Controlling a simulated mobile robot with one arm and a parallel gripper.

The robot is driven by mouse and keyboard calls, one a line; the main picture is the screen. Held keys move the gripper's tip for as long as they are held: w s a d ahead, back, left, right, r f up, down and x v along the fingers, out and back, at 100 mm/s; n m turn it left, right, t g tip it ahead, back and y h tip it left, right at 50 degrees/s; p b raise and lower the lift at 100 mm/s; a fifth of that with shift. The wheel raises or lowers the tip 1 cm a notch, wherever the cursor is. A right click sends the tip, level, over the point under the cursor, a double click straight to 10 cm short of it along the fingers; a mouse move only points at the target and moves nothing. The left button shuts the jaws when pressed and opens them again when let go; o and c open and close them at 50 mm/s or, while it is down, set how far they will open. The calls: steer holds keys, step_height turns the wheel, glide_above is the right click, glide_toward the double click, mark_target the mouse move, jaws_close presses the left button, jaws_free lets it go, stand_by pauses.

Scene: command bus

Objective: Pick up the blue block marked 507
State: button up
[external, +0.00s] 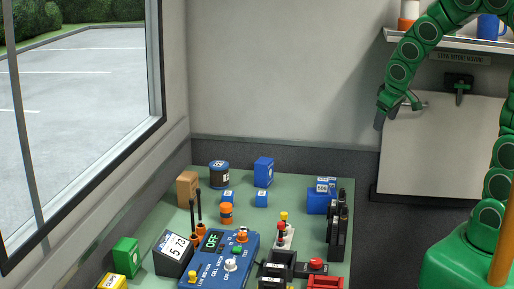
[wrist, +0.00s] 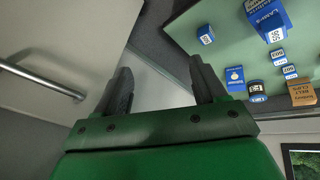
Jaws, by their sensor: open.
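Two small blue blocks with white labels stand on the green table: a left one (external: 228,197) and a right one (external: 261,198). In the wrist view they are the lower block (wrist: 289,71) and the upper block (wrist: 277,57). The lower label may read 507, but the print is too small to be sure.
A blue canister (external: 219,174), a tall blue box (external: 263,171) and a brown box (external: 187,189) stand around the small blocks. A blue device (external: 222,257), upright black antennas and black radios (external: 337,225) crowd the front and right. Air above the table is clear.

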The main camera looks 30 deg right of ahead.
mark_target(230, 193)
steer(key=w+a+f+n+t+y, duration=0.2)
steer(key=w+a, duration=0.5)
steer(key=w, duration=0.2)
steer(key=w+a+f+n+t+y, duration=0.2)
steer(key=w+a, duration=0.4)
steer(key=w, duration=0.2)
steer(key=w+a+f+n+g+y, duration=0.15)
steer(key=a+f+y, duration=0.25)
steer(key=a, duration=0.7)
steer(key=a+f+n+y, duration=0.3)
steer(key=a+y, duration=0.1)
steer(key=a, duration=0.6)
steer(key=f, duration=0.8)
steer(key=shift+w+a, duration=0.2)
steer(key=shift+x, duration=3.75)
steer(key=shift+s+f, duration=0.1)
steer(key=c, duration=1.1)
